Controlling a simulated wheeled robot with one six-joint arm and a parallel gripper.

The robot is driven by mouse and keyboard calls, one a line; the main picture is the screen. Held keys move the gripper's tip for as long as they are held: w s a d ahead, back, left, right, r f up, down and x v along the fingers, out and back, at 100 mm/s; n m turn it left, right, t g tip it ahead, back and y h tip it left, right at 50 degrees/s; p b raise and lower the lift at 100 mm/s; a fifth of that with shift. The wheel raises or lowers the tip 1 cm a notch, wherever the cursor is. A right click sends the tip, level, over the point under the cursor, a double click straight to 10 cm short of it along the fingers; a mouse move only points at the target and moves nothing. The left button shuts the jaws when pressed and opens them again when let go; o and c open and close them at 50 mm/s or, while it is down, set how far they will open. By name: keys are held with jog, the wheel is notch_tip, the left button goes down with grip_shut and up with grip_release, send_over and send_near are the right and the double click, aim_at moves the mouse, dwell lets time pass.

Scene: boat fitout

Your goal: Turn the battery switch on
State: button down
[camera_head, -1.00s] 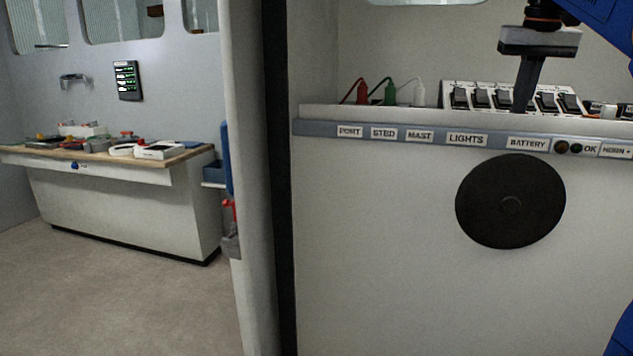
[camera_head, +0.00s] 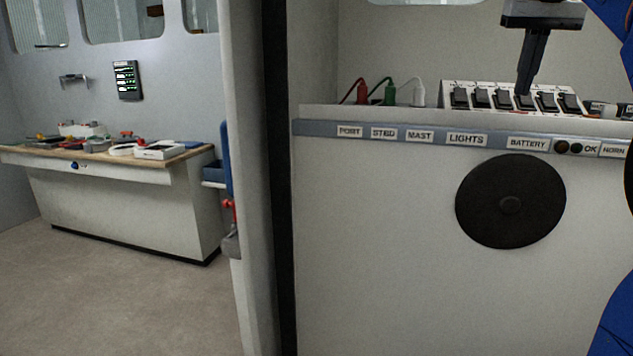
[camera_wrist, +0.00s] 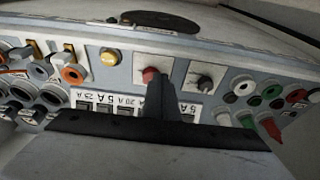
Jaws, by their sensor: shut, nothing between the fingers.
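The BATTERY label (camera_head: 527,143) is on the front strip of the console in the head view. My gripper (camera_head: 525,92) is shut and empty, pointing down over the console. In the wrist view its fingertips (camera_wrist: 160,76) overlap the right side of the red knob. I cannot tell whether they touch it. The fingers partly hide the knob, and its turned position is unclear. The head view does not show the knob.
A black knob (camera_wrist: 205,83) and a yellow button (camera_wrist: 110,57) flank the red knob. Red, green and white plugs (camera_head: 389,93) rise at the left. A round black disc (camera_head: 510,201) is on the cabinet front.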

jog(key=shift+r, duration=0.65)
jog(key=shift+s+d+f, duration=0.1)
jog(key=shift+d+f, duration=0.4)
jog(key=shift+f, duration=0.5)
jog(key=shift+d+f, duration=0.5)
jog(key=shift+f, duration=0.5)
jog(key=shift+s+d+f, duration=0.1)
jog(key=shift+d+f, duration=0.4)
jog(key=shift+f, duration=0.5)
jog(key=shift+w, duration=0.1)
jog(key=shift+w+a, duration=0.25)
jog(key=shift+a, duration=0.4)
jog(key=shift+w+a, duration=0.2)
jog(key=shift+a, duration=0.45)
